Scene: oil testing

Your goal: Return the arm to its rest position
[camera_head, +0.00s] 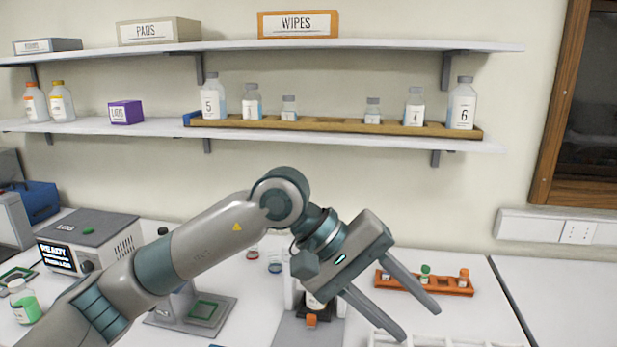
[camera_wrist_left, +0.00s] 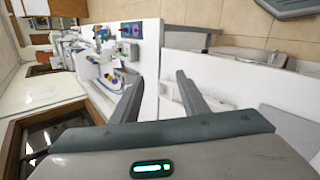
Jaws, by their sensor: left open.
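My left gripper (camera_head: 392,310) is open and empty in the head view. It is raised above the right part of the bench, with its two fingers pointing down and to the right. My left arm (camera_head: 205,240) stretches in from the lower left and crosses the middle of the view. In the left wrist view the two fingers of the gripper (camera_wrist_left: 157,98) are spread apart with nothing between them. My right gripper is not in view.
An orange rack (camera_head: 425,284) with small capped vials stands behind the gripper. A white rack (camera_head: 440,341) is at the bottom edge. A grey instrument (camera_head: 90,243) and a green-filled bottle (camera_head: 24,302) stand left. A wall shelf (camera_head: 340,134) holds several bottles. The far right bench is clear.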

